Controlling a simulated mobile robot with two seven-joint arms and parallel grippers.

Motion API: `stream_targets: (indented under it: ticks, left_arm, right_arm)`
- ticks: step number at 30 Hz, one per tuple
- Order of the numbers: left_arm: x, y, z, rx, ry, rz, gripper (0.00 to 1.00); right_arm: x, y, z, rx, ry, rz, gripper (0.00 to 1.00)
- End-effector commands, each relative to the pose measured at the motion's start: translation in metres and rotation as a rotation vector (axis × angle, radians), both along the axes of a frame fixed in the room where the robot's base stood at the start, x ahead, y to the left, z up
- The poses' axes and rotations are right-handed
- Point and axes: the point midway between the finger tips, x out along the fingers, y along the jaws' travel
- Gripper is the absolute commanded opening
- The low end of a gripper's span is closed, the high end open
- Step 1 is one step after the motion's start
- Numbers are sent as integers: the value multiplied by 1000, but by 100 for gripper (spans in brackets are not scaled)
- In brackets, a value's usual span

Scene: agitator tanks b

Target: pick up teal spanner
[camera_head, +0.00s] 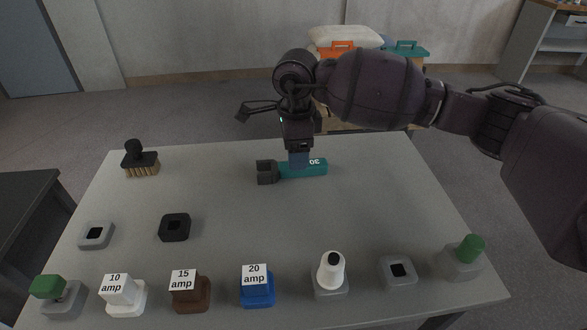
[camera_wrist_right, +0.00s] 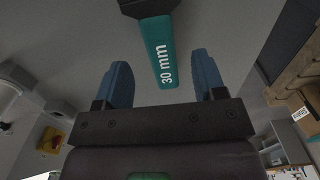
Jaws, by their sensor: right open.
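The teal spanner (camera_head: 312,169) lies on the grey table's far half, with its dark open jaw to the left and its teal handle to the right. My right gripper (camera_head: 299,162) points down over the handle, and its blue fingers overlap the handle in the head view. In the right wrist view the spanner handle (camera_wrist_right: 160,55), marked "30 mm", shows in the gap between the two spread fingers of the gripper (camera_wrist_right: 163,75), with visible room on both sides. The right gripper is open and empty. My left gripper is not in view.
A brush (camera_head: 141,165) stands at the table's far left. Grey (camera_head: 97,235) and black (camera_head: 175,228) square sockets lie mid-left. Labelled white, brown and blue fuses (camera_head: 257,288) and other bases line the front edge. Table around the spanner is clear.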

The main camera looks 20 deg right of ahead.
Motion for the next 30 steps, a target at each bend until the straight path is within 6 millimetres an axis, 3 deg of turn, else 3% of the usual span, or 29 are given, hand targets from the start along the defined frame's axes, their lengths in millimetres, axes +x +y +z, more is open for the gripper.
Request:
stream_targets:
  ticks: [1,6,14,27,30]
  left_arm:
    - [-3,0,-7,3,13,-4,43]
    - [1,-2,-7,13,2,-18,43]
    - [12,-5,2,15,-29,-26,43]
    - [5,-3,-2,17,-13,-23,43]
    - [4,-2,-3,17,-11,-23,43]
  right_arm:
    - [0,1,-16,0,11,1,64]
    - [0,2,-37,0,10,0,64]
    - [0,2,-37,0,2,0,64]
    - [0,2,-37,0,3,0,0]
    - [0,2,-37,0,4,0,0]
